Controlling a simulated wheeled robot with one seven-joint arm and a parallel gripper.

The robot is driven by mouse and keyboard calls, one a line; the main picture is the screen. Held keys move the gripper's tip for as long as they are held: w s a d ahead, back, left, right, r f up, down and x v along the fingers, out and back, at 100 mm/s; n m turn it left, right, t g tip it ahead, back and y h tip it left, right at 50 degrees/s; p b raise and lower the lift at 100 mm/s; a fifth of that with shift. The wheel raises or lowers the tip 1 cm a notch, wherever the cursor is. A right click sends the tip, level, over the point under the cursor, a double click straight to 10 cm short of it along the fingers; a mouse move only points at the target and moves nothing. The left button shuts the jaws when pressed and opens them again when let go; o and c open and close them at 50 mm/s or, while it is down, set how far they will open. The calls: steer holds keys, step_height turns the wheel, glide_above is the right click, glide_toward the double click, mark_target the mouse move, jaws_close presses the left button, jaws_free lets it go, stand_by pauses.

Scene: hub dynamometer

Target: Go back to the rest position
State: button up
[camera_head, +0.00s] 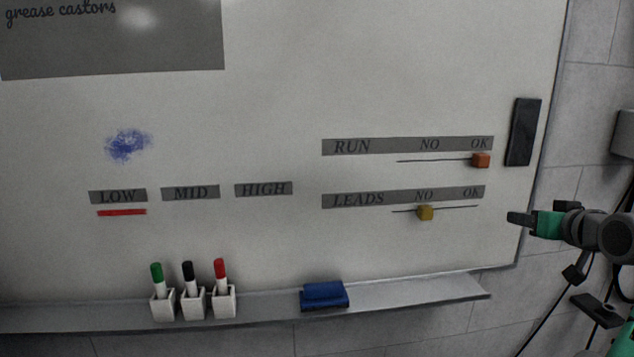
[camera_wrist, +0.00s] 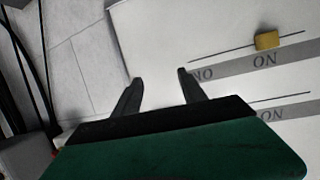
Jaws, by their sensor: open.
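My gripper (camera_head: 516,218) is at the right of the head view, near the right edge of the whiteboard (camera_head: 270,240). In the wrist view its two dark fingers (camera_wrist: 158,76) are apart with nothing between them. The yellow slider (camera_head: 425,213) on the LEADS line is under NO, left of my gripper and apart from it. It also shows in the wrist view (camera_wrist: 267,40). The orange slider (camera_head: 481,160) on the RUN line is under OK, above and left of my gripper.
A ledge (camera_head: 420,292) holds a blue eraser (camera_head: 324,296) and white holders with green (camera_head: 157,274), black (camera_head: 188,272) and red (camera_head: 220,269) markers. A red line (camera_head: 122,212) is under LOW, a blue smudge (camera_head: 127,145) above. A dark block (camera_head: 523,132) is at the board's right edge.

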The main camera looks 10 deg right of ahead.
steer(key=s+f+m+g, duration=0.35)
steer(key=s+f, duration=0.25)
steer(key=f, duration=0.4)
steer(key=s+f+m+g, duration=0.2)
steer(key=s+f+g, duration=0.25)
steer(key=f, duration=0.65)
steer(key=s+a+f+g+y, duration=0.2)
steer(key=s+a+f, duration=0.4)
steer(key=a+f, duration=0.25)
steer(key=s+a+f+n+g, duration=0.1)
steer(key=s+a+f+g, duration=0.15)
steer(key=a, duration=1.15)
steer(key=w+a+r+n, duration=0.1)
steer(key=a+n, duration=0.1)
steer(key=a, duration=0.4)
steer(key=w+a+r+n+t, duration=0.1)
steer(key=w+a+n, duration=0.1)
steer(key=a, duration=0.4)
steer(key=w+a+r+n+t+y, duration=0.1)
steer(key=a+n, duration=0.3)
steer(key=a, duration=0.2)
steer(key=shift+w+a+r, duration=0.2)
steer(key=shift+a+r, duration=0.1)
steer(key=shift+r, duration=0.05)
